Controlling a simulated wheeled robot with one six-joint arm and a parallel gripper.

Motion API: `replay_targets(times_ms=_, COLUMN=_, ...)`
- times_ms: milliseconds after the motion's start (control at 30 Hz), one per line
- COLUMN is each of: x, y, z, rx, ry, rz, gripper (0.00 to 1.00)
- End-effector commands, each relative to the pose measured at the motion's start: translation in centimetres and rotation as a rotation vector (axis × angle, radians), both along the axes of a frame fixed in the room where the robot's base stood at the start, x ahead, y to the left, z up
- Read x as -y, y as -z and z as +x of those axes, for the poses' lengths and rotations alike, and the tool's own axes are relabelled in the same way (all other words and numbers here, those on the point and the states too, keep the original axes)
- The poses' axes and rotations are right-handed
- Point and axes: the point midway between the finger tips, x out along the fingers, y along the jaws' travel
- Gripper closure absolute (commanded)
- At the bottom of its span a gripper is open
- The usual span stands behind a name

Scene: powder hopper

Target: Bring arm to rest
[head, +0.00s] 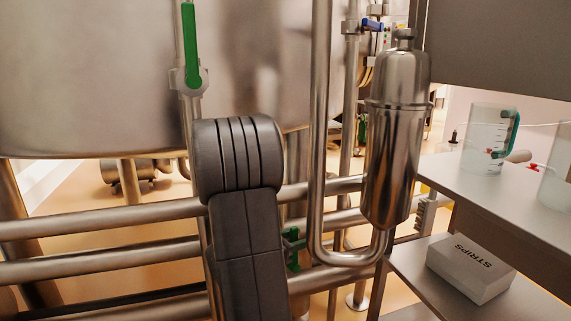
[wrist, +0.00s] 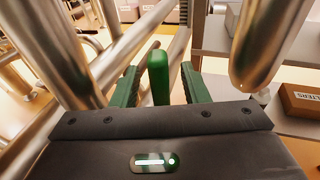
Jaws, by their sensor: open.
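My gripper (wrist: 165,72) shows in the wrist view with its two green fingers apart. A green upright bar with a rounded end, like a valve handle (wrist: 158,78), stands between the fingers, with a visible gap on the right. I cannot tell whether it touches the left finger.
Steel pipes (head: 100,215) cross close around my arm, below a large tank (head: 90,75). A steel canister (head: 395,140) hangs at right, near my gripper. A green lever (head: 191,45) is above. Shelves at right hold a jug (head: 482,140) and a STRIPS box (head: 470,266).

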Motion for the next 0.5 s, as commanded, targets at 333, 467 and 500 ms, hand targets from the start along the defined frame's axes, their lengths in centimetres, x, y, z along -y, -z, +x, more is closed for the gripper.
replay_targets(times_ms=333, x=-1.7, y=-0.1, z=-1.1, rx=0.086, ry=-0.004, rz=-0.114, gripper=0.59)
replay_targets(times_ms=467, x=-3.2, y=-0.3, z=-2.2, rx=0.083, ry=-0.005, rz=-0.114, gripper=0.59)
replay_targets(times_ms=500, x=-3.6, y=-0.3, z=-2.5, rx=0.083, ry=-0.004, rz=-0.113, gripper=0.59)
